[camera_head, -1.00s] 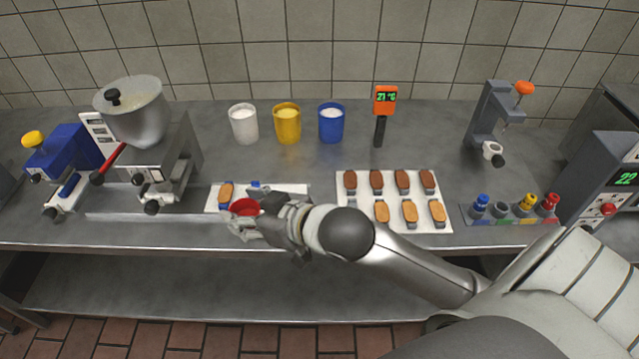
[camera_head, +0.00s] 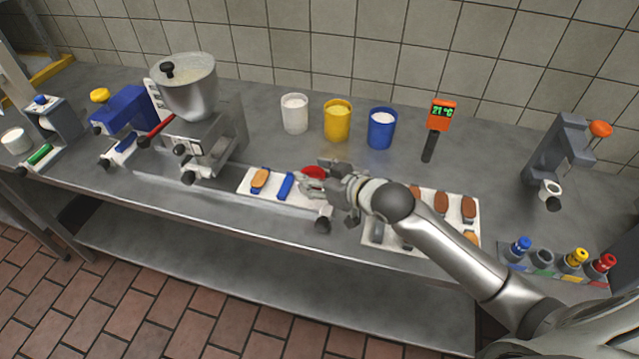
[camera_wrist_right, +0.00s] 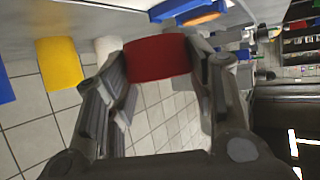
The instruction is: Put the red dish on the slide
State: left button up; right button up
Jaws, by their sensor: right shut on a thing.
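My right gripper (camera_head: 308,182) is shut on the red dish (camera_head: 314,172) and holds it over the right end of a white tray (camera_head: 303,196). In the right wrist view the dish (camera_wrist_right: 156,58) sits between both fingers and shows its curved red side. A long low metal strip (camera_head: 155,182), perhaps the slide, lies in front of the hopper machine (camera_head: 187,90), left of the tray and apart from the dish. My left gripper is not in view.
The white tray bears an orange-topped piece (camera_head: 260,179) and a blue piece (camera_head: 285,186). White (camera_head: 294,115), yellow (camera_head: 337,120) and blue (camera_head: 381,130) cups stand behind. A thermometer (camera_head: 440,120) stands right of them. Filled moulds lie partly behind my arm. Bare counter lies behind the tray.

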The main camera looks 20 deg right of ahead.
jog(key=shift+w+d+f, duration=0.25)
jog(key=shift+w+f, duration=0.1)
jog(key=shift+f, duration=0.15)
jog(key=shift+w+d+f, duration=0.2)
jog(key=shift+w+f, duration=0.1)
jog(key=shift+f, duration=0.15)
jog(key=shift+d+f+p, duration=0.1)
jog(key=shift+f+p, duration=0.35)
jog(key=shift+f, duration=1.25)
jog(key=shift+f, duration=0.2)
jog(key=o, duration=0.8)
jog(key=shift+r, duration=0.1)
jog(key=shift+r, duration=0.15)
jog(key=b+v, duration=0.1)
jog(key=v, duration=1)
jog(key=shift+s+d+r, duration=0.1)
jog(key=shift+s+r, duration=0.1)
jog(key=shift+s, duration=0.15)
